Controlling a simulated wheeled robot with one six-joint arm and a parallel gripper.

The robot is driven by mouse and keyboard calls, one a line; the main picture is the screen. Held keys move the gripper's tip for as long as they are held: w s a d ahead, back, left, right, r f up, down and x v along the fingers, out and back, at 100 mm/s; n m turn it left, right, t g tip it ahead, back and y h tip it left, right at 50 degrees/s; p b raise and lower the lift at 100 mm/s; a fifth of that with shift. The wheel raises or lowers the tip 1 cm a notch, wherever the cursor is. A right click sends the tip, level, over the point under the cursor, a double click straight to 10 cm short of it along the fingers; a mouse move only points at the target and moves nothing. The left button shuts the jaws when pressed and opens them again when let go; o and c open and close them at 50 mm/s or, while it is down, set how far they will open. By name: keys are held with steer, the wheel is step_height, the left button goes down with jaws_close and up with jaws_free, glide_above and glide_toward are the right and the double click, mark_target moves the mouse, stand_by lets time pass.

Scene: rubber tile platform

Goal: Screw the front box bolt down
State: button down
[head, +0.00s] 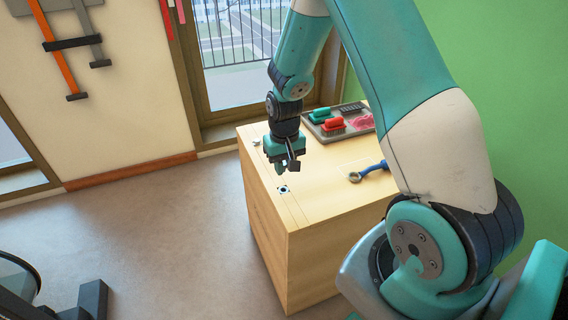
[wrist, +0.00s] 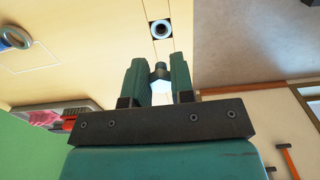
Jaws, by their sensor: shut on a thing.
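My gripper (head: 282,166) hangs above the wooden box (head: 268,225), near its left edge. In the wrist view its two green fingers (wrist: 160,78) are shut on a small grey bolt (wrist: 160,71), whose head shows between the fingertips. In the head view the bolt is too small to make out between the fingers. A square dark plate with a round light ring, the front hole (head: 283,189), lies on the box top just in front of my gripper. It also shows in the wrist view (wrist: 160,29), beyond the fingertips and apart from the bolt.
A blue ring wrench (head: 367,172) lies on the box top to the right. Tools hang on the left wall.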

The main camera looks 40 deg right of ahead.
mark_target(284, 185)
step_height(284, 185, down, 6)
steer(key=b, duration=0.3)
steer(key=shift+r, duration=0.15)
stand_by(1.3)
steer(key=shift+f+b, duration=0.4)
steer(key=shift+f, duration=0.5)
steer(key=shift+p, duration=0.6)
stand_by(1.0)
stand_by(0.4)
steer(key=c, duration=0.9)
jaws_free()
